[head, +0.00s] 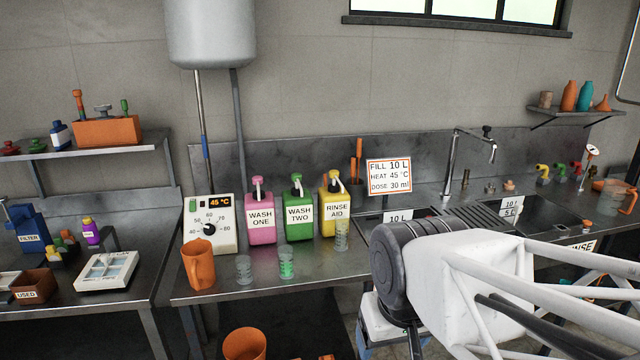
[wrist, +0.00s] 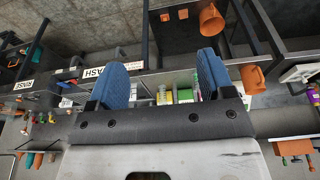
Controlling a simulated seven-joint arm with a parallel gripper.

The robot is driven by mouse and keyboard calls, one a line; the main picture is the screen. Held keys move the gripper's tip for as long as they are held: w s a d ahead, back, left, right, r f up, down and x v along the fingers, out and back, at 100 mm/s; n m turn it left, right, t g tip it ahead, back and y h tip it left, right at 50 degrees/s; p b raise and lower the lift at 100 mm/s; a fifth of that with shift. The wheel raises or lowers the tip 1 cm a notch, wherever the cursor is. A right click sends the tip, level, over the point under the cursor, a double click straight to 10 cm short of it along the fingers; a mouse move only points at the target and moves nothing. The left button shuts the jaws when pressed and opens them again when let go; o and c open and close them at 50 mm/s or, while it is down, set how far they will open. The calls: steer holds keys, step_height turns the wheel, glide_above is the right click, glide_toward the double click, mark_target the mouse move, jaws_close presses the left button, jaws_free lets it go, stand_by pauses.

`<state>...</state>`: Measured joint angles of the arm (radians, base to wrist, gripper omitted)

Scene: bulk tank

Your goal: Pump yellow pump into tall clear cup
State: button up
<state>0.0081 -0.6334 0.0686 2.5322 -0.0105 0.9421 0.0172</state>
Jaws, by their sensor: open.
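The yellow pump bottle (head: 327,226), labelled RINSE AID, stands upright on the steel counter at the right end of a row of three. Its pump head is orange-yellow. A tall clear cup (head: 342,236) stands in front of its right side. Two shorter clear cups stand further left: one looks empty (head: 244,270), and one shows green (head: 286,263). In the wrist view my gripper (wrist: 162,76) is open, with its blue pads wide apart and nothing held. The yellow bottle (wrist: 165,98) shows small and partly hidden beyond the gripper body. My arm fills the lower right of the head view.
Pink WASH ONE (head: 261,226) and green WASH TWO (head: 298,222) pump bottles stand left of the yellow one. An orange jug (head: 198,265) and a heater control box (head: 210,225) are further left. A sign (head: 388,176) reads DOSE 30 ml. Sinks and a faucet (head: 451,165) lie right.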

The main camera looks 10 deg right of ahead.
steer(key=shift+c, duration=0.4)
